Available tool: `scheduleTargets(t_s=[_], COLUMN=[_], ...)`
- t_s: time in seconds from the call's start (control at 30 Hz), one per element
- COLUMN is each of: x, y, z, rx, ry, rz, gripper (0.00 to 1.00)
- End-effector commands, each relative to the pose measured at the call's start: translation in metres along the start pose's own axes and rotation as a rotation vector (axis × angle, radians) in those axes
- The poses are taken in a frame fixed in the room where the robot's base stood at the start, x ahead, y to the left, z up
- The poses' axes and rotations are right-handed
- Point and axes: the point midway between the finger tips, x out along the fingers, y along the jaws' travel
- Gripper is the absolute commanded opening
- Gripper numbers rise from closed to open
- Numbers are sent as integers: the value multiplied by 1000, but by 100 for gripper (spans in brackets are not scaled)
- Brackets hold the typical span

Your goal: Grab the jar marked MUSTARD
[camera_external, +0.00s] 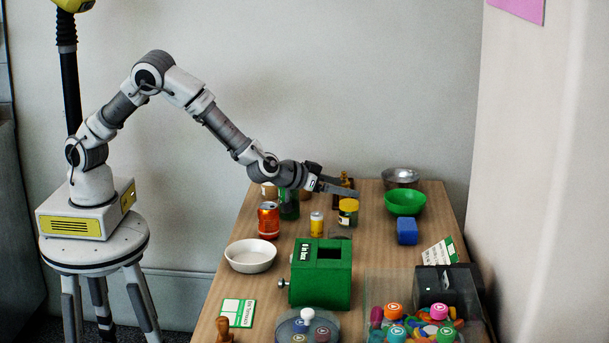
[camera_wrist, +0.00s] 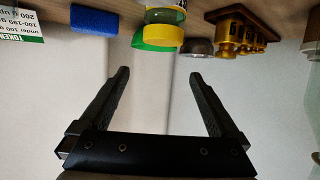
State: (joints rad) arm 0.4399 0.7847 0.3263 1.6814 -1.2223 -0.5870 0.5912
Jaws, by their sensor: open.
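A squat jar with a yellow lid or band (camera_external: 348,205) stands on the table below and just beyond my gripper's fingertips. It shows near the top of the wrist view (camera_wrist: 163,34), ahead of the gap between the fingers and apart from them. A smaller yellow container with a white top (camera_external: 316,226) stands nearer the camera. I cannot read MUSTARD on either one. My gripper (camera_external: 342,188) is open and empty, fingers pointing right above the table. Its two fingers are spread in the wrist view (camera_wrist: 159,74).
A green bowl (camera_external: 405,203), a blue block (camera_external: 407,231) and a metal bowl (camera_external: 401,176) stand to the right. Brass weights on a wooden stand (camera_wrist: 240,32) are close by. An orange can (camera_external: 268,220), white bowl (camera_external: 250,256) and green box (camera_external: 321,283) stand nearer the camera.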

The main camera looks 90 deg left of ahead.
Motion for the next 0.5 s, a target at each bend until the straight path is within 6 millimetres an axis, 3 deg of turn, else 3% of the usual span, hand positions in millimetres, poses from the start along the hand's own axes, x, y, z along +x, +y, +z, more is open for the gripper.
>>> scheduleTargets(t_s=[0.33,0.5], x=[23,45], y=[-1,0], z=[56,49], rx=[2,-2], ry=[-2,0], rz=[0,0], gripper=[97,97])
